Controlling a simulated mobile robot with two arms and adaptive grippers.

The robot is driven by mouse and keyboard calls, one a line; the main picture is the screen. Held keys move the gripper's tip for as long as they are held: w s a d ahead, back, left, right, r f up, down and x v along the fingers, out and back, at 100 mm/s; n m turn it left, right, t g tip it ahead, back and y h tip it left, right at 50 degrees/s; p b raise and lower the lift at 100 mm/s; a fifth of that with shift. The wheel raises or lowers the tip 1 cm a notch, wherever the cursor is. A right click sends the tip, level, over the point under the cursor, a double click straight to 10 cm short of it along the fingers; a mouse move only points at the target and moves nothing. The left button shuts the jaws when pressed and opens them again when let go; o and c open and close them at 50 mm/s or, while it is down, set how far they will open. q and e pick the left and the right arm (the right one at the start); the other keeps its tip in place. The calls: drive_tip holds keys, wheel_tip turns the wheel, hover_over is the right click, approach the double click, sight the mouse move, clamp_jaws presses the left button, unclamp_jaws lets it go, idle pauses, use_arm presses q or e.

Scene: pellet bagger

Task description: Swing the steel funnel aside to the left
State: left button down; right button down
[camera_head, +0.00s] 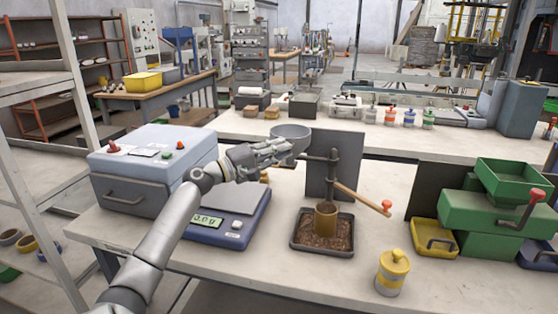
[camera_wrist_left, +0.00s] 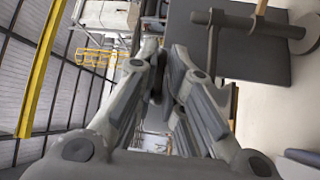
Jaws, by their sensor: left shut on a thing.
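The steel funnel (camera_head: 293,132) is a grey round bowl with a wide rim. It sits to the left of a dark upright post (camera_head: 333,165), at the back right of the bench scale. My left gripper (camera_head: 284,149) comes in from the left at the funnel's near side and is shut on it; its fingers cover part of the funnel's lower side. In the left wrist view my fingers (camera_wrist_left: 158,75) are close together, and the exact grip point is hard to see. The post and its side arm (camera_wrist_left: 250,22) show at top right there. My right gripper is out of view.
A brass cup (camera_head: 326,215) stands in a dark tray (camera_head: 297,241) of brown pellets below the post. A lever (camera_head: 362,199) with a red knob juts right. The scale (camera_head: 220,228) and a grey machine (camera_head: 140,165) are left. A yellow-lidded jar (camera_head: 392,272) stands front right.

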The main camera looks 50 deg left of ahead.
use_arm(q)
drive_tip(key=shift+a+r, duration=0.25)
drive_tip(key=shift+r, duration=0.2)
drive_tip(key=c, duration=1.8)
unclamp_jaws()
drive_tip(key=shift+c, duration=0.2)
drive_tip(key=shift+w+f, duration=0.1)
drive_tip(key=shift+f, duration=0.15)
drive_tip(key=v, duration=1.2)
drive_tip(key=shift+f, duration=0.1)
